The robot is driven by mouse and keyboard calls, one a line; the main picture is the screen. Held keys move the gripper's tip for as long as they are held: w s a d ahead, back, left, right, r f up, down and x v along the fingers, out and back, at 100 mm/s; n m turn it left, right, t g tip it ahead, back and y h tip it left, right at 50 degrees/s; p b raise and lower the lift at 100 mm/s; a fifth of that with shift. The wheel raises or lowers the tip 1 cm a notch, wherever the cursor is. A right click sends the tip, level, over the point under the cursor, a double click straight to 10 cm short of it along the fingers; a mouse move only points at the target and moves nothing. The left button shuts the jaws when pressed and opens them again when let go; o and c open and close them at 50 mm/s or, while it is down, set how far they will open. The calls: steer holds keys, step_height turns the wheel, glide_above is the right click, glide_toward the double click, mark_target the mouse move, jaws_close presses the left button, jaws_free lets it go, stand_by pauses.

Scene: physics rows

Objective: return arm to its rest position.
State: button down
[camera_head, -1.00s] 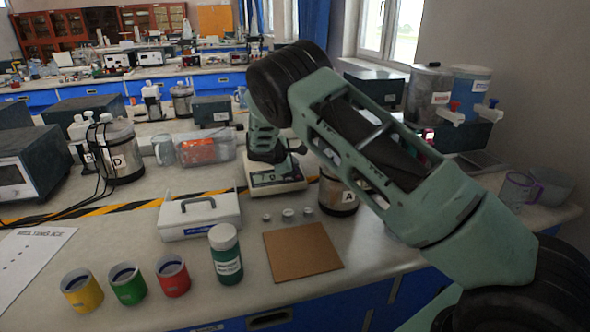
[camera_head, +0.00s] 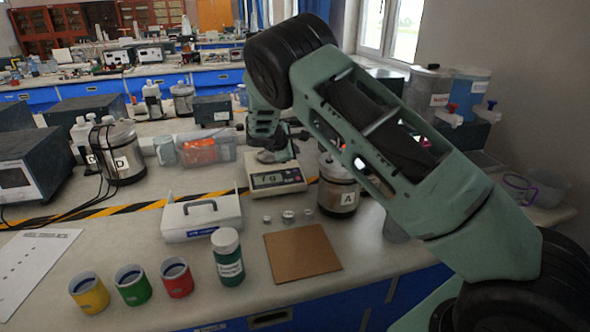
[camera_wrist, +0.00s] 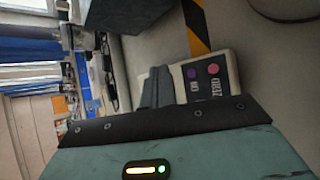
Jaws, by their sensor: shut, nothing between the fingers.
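My green arm reaches from the lower right of the head view over the bench. My gripper (camera_head: 276,155) is at its far end, over the back of a white balance (camera_head: 277,184); a gap or contact between them cannot be judged. In the wrist view the dark fingers (camera_wrist: 155,85) are together and empty, in front of the balance panel (camera_wrist: 212,77) with its purple and pink buttons. The balance display is lit and seems to read 7 g. Part of the gripper is hidden by my arm.
A metal container marked A (camera_head: 338,190) stands just right of the balance. Dispensers (camera_head: 429,93) stand behind my arm at right.

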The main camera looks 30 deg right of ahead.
stand_by(0.3)
steer(key=s+a+r+m+g+y, duration=0.2)
steer(key=s+a+r+y, duration=0.15)
steer(key=s+a, duration=0.95)
steer(key=s+a+r+m+g+y, duration=0.1)
steer(key=s+a+r+m+y, duration=0.2)
steer(key=s+a, duration=0.9)
steer(key=s+a+r+g+y, duration=0.1)
steer(key=s+a, duration=0.1)
steer(key=s, duration=1)
steer(key=s+a+r+y, duration=0.1)
steer(key=s+a+y, duration=0.1)
steer(key=s, duration=1)
steer(key=shift+s+a+r+g, duration=0.2)
steer(key=shift+a+g, duration=0.2)
steer(key=shift+a, duration=0.4)
steer(key=shift+w+d+y, duration=0.15)
steer(key=shift+y, duration=0.1)
